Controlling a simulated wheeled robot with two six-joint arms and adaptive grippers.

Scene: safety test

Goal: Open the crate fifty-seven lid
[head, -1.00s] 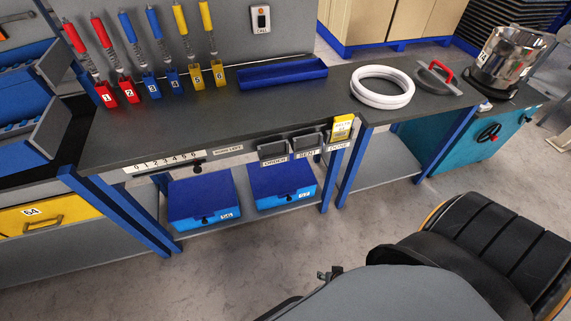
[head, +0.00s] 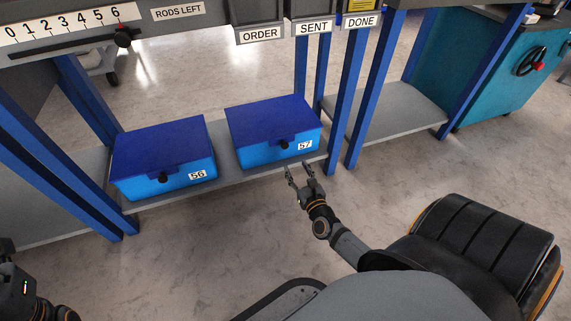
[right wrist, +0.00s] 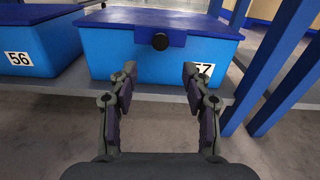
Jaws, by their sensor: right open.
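Crate fifty-seven (head: 262,150) is a light blue box with a shut dark blue lid (head: 270,115), standing on the low grey shelf under the bench. A black knob (head: 282,145) sits on the lid's front flap, and a "57" label is at its right. My right gripper (head: 299,173) is open and empty, in front of and below the crate's front. In the right wrist view its fingers (right wrist: 160,80) are apart, with the knob (right wrist: 160,41) above and between them; one finger partly covers the label. Only a dark part of my left arm shows at the lower left; its fingers are out of view.
Crate fifty-six (head: 165,170), also shut, stands on the shelf (head: 227,165) to the left. Blue bench legs (head: 372,95) stand just right of crate fifty-seven. The bench edge with ORDER, SENT and DONE labels overhangs above. The floor in front is clear.

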